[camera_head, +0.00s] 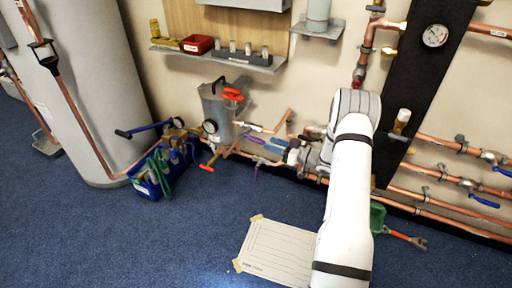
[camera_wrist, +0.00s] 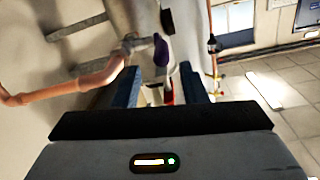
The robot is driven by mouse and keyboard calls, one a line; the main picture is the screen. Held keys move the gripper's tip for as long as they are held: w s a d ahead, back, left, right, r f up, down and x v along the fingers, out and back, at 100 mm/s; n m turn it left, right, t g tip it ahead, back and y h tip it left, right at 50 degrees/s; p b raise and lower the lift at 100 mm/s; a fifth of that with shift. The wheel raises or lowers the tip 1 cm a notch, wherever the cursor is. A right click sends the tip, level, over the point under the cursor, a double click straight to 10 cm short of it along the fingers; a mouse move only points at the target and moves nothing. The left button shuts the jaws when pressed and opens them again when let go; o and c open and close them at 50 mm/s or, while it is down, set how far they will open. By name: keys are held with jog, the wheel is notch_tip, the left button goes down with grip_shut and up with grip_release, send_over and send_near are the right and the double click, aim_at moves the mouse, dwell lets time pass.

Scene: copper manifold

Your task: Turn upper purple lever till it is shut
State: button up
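In the wrist view a purple lever (camera_wrist: 161,48) stands out from a valve on a copper pipe, just beyond the gap between my fingertips. My gripper (camera_wrist: 160,80) is open, its two dark blue fingers apart with nothing clearly held between them. In the head view my gripper (camera_head: 271,146) points left, low along the wall pipes beside the grey vessel. One purple lever (camera_head: 256,171) hangs below the pipe there. A bluish-purple lever (camera_head: 254,139) shows higher, just left of my fingertips. I cannot tell for certain which one the wrist view shows.
The grey vessel (camera_head: 217,108) with a gauge and red handle stands left of my gripper. A shelf (camera_head: 218,59) with a red bin is above. A blue tool crate (camera_head: 148,187) sits on the floor. Copper pipes run along the wall. The carpet in front is mostly clear.

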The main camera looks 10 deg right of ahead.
aim_at(256, 140)
jog(key=b+x, duration=0.2)
jog(key=x, duration=0.5)
jog(key=shift+a+f, duration=0.1)
jog(key=shift+a, duration=0.25)
jog(key=shift+c, duration=0.3)
grip_shut()
